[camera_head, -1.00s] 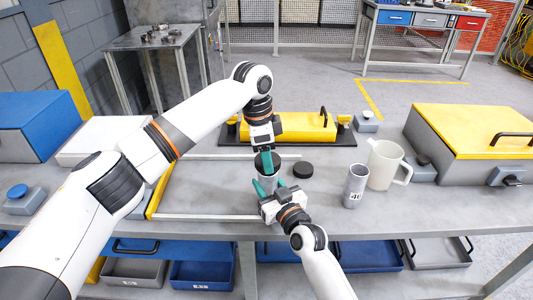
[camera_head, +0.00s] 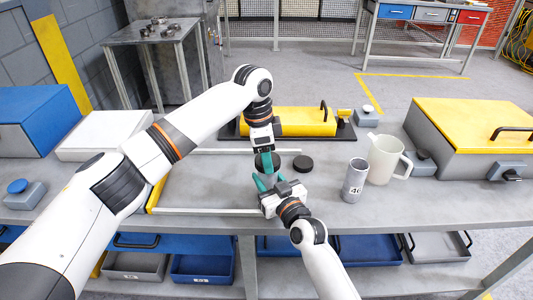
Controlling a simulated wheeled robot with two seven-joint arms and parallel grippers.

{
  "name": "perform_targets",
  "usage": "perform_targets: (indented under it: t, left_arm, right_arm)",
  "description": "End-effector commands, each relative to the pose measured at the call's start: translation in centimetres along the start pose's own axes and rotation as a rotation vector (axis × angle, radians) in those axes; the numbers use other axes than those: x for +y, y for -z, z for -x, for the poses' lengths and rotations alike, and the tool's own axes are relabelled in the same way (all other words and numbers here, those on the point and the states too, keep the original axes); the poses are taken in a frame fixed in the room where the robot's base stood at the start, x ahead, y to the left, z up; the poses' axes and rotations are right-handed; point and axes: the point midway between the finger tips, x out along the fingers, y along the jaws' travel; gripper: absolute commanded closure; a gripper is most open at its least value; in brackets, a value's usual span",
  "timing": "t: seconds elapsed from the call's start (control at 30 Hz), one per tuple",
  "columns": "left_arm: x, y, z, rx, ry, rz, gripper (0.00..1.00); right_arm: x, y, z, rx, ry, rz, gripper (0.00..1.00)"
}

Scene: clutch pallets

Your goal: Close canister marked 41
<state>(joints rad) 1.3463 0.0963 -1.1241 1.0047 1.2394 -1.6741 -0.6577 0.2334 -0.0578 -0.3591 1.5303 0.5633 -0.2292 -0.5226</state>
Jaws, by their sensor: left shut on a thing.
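A grey canister (camera_head: 268,181) stands between my grippers, its label hidden. A round dark piece, apparently a black lid (camera_head: 276,160), is at its top. My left gripper (camera_head: 265,163) comes down from above with teal fingers shut on it. My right gripper (camera_head: 268,181) reaches in from the front, with its teal fingers on both sides of the canister body, seemingly closed on it. Another grey canister (camera_head: 355,178) stands open and upright to the right. Its label starts with 4; the second digit is unclear. A black lid (camera_head: 303,163) lies flat on the table between the two canisters.
A pale jug (camera_head: 387,160) stands just behind the right canister. A yellow-lidded box (camera_head: 480,125) fills the right end of the bench. A yellow block (camera_head: 290,122) with a handle lies at the back. The bench front (camera_head: 400,212) is clear at right.

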Motion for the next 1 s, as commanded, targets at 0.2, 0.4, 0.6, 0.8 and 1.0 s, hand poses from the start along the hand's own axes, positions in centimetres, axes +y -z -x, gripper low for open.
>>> perform_targets:
  t: [0.2, 0.4, 0.6, 0.8, 1.0]
  left_arm:
    - [0.0, 0.06, -0.47, 0.0, 0.0, 0.0, 0.65]
    - [0.0, 0.11, -0.84, -0.001, 0.0, -0.001, 0.65]
    - [0.02, 0.09, -0.91, 0.0, 0.007, -0.042, 0.65]
    - [0.13, -0.01, -0.92, -0.001, 0.058, -0.37, 0.65]
    - [0.21, -0.08, -0.94, -0.001, 0.123, -0.795, 0.65]
  right_arm:
    - [-0.02, 0.02, 0.01, 0.0, 0.0, 0.0, 0.97]
    - [-0.02, 0.02, 0.01, 0.0, 0.0, 0.0, 0.97]
    - [-0.02, 0.02, 0.01, 0.0, 0.0, 0.0, 1.0]
    - [-0.02, 0.02, 0.01, 0.001, 0.0, 0.001, 1.0]
    - [-0.01, 0.03, 0.01, 0.001, 0.0, 0.001, 1.0]
